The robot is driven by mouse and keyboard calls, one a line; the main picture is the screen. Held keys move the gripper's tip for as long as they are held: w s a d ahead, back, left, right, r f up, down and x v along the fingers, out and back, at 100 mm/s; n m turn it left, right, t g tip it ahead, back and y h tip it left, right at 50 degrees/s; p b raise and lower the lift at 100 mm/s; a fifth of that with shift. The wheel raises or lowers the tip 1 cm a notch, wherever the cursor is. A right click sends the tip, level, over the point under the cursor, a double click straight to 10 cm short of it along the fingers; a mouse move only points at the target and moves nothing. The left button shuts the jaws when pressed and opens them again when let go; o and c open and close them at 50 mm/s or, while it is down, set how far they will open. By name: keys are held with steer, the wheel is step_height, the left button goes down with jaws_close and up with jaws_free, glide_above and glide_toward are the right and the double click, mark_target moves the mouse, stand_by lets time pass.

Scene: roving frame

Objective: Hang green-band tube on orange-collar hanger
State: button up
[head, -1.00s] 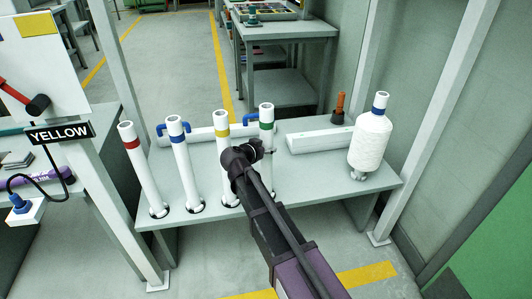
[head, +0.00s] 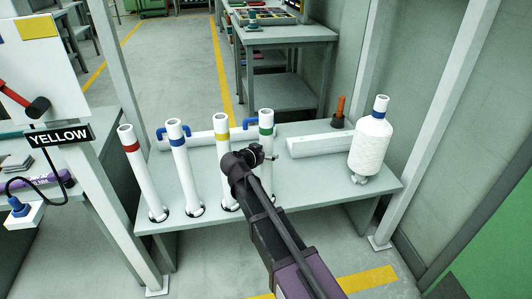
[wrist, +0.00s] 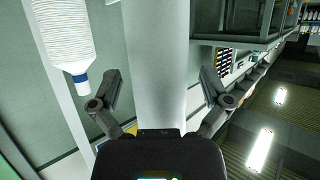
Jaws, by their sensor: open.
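The green-band tube (head: 266,118) stands upright on the bench, rightmost in a row of white tubes, its green band near the top. My gripper (head: 268,153) is in front of it, just below the band, and hides its lower part. In the wrist view my gripper (wrist: 160,76) is open, with a thick white tube (wrist: 155,60) between its spread fingers and a gap on each side. No coloured band shows clearly on that tube there. I cannot make out an orange-collar hanger in either view.
Tubes with red (head: 130,146), blue (head: 176,142) and yellow (head: 221,128) bands stand to the left. A blue-necked white spool (head: 370,148) stands at the bench's right end. A white pipe (head: 318,145) lies behind, near an orange-handled object (head: 340,108). The bench's front right (head: 325,185) is clear.

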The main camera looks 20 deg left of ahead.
steer(key=shift+s, duration=0.1)
steer(key=p+v, duration=0.5)
steer(key=v, duration=0.8)
steer(key=shift+s+a+r, duration=0.2)
steer(key=shift+s+a, duration=0.05)
steer(key=shift+d, duration=0.1)
stand_by(0.6)
steer(key=w+d+f+g+h, duration=0.1)
steer(key=d+f+g, duration=0.15)
steer(key=d, duration=0.65)
steer(key=w+d+f+g, duration=0.2)
steer(key=d+f, duration=0.1)
steer(key=d, duration=0.6)
steer(key=w+d+f+g+h, duration=0.1)
steer(key=d+f+g, duration=0.15)
steer(key=d, duration=0.55)
steer(key=s+d+f+n+g+y, duration=0.1)
steer(key=s+d+g+y, duration=0.1)
steer(key=d, duration=0.8)
steer(key=s+d+f+n+g+y, duration=0.1)
steer(key=s+d+f+g+y, duration=0.1)
steer(key=s+d, duration=0.4)
steer(key=d+g+y, duration=0.1)
steer(key=d+g, duration=0.1)
steer(key=d, duration=0.2)
steer(key=shift+d+f+n, duration=0.25)
steer(key=shift+d+n, duration=0.05)
